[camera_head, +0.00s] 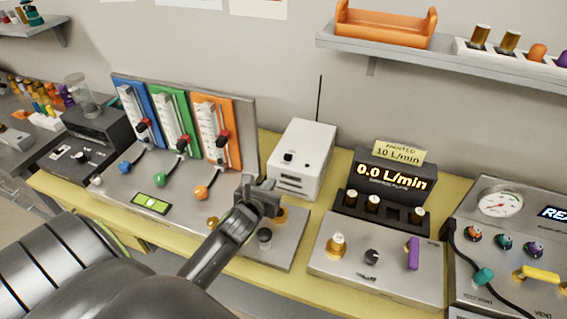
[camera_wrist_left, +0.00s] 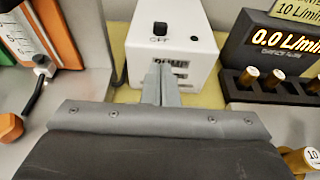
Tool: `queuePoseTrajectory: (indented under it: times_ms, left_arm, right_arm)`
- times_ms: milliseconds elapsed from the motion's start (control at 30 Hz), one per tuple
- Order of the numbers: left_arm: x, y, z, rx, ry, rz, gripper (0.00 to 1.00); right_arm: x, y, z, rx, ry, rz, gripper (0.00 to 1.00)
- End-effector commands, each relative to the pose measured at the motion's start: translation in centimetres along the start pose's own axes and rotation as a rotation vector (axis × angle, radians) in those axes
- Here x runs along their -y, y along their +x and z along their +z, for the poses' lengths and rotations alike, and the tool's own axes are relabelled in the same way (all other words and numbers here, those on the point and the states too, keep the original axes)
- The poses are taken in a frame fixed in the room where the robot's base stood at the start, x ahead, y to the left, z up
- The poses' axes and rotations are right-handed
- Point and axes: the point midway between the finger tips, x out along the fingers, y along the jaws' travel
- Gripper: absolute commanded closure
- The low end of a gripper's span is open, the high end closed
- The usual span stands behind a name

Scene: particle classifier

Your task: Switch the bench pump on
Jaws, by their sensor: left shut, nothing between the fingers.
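The bench pump appears to be the white box (camera_head: 302,150) at the back of the yellow bench. It also fills the top middle of the left wrist view (camera_wrist_left: 185,45). Its black switch (camera_wrist_left: 160,28) stands above a label reading OFF, with a small dark dot to its right. A label lower on its face is partly hidden by my fingers. My left gripper (camera_head: 264,193) is shut and empty, in front of and below the box in the head view. Its fingertips (camera_wrist_left: 163,68) point at the box's front, below the switch. I cannot tell whether they touch. My right gripper is not in view.
A black display (camera_head: 390,178) reads 0.0 L/min, under a yellow note reading 10 L/min. Blue, green and orange panels (camera_head: 215,130) stand left of the box. A metal panel with a purple lever (camera_head: 413,253) lies to the right. A shelf (camera_head: 450,62) hangs above.

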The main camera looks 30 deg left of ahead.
Motion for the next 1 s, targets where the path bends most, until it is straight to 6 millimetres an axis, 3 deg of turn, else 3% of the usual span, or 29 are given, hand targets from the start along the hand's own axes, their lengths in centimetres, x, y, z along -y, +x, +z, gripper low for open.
queuePoseTrajectory:
  times_ms: [600, 1000]
  left_arm:
    - [0.0, 9.4, 0.8, 0.001, 0.0, 0.0, 1.0]
    - [0.0, 11.4, 1.2, 0.0, -0.001, 0.0, 1.0]
  right_arm:
    - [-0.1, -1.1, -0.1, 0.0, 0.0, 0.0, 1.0]
    - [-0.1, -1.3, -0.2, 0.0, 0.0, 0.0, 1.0]
